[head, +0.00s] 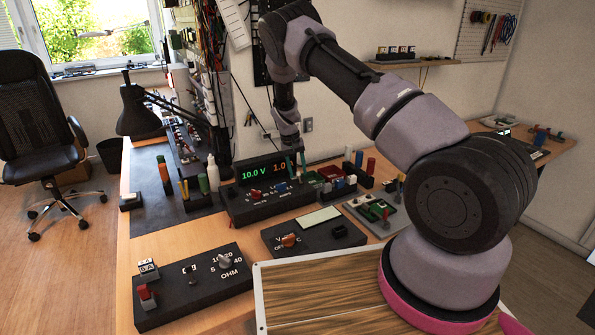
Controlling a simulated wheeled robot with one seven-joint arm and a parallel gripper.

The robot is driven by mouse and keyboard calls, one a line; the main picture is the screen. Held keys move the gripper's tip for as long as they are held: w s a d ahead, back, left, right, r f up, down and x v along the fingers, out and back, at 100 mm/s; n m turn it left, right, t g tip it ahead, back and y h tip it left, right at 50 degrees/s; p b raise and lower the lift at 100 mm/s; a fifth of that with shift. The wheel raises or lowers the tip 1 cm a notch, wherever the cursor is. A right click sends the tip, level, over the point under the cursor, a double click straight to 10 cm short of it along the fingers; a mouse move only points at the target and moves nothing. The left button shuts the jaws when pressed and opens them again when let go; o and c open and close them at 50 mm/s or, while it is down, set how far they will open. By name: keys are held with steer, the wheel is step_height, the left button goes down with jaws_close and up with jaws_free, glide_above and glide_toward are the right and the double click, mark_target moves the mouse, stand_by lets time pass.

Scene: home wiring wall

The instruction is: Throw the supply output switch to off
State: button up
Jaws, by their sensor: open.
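The power supply (237,210) is a black box at the back middle of the bench, with a lit display (264,172) reading 10.0 V in green and 1.0 in orange. Its sloped front carries a red knob (255,195) and a blue knob (282,187). Small controls and markings lie at its right end, but the output switch and its position are too small to tell. My gripper (296,158) is open and points down at the right end of the display, in front of part of it. Contact with the supply cannot be told.
A black box marked OHM (190,298) with a red switch stands front left. A meter box (312,235) with an orange knob stands in front of the supply. Several coloured bottles and tools stand behind, and a lamp (138,112) at left. Bare bench shows between the boxes.

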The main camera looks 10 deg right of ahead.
mark_target(301, 180)
jaws_close()
steer(key=shift+s, duration=0.1)
steer(key=t, duration=0.1)
steer(key=s+t+y, duration=0.1)
steer(key=t, duration=0.1)
steer(key=shift+s+d+r, duration=0.15)
steer(key=shift+s+d, duration=0.1)
steer(key=shift+d, duration=0.05)
steer(key=shift+s+d+m+t+y, duration=0.2)
steer(key=shift+s+t, duration=0.15)
steer(key=shift+t, duration=0.25)
steer(key=shift+s+d+m+t+y, duration=0.1)
steer(key=shift+s+t+y, duration=0.15)
steer(key=shift+t, duration=0.35)
steer(key=shift+s+f+t, duration=0.35)
steer(key=shift+s+t, duration=0.3)
steer(key=shift+t, duration=0.55)
steer(key=shift+s+d+f+t+y, duration=0.1)
steer(key=shift+s+f+t+y, duration=0.15)
steer(key=shift+t, duration=0.4)
steer(key=shift+s+d+t+y, duration=0.15)
steer(key=shift+t+y, duration=0.15)
steer(key=shift+t, duration=0.35)
steer(key=shift+a, duration=0.1)
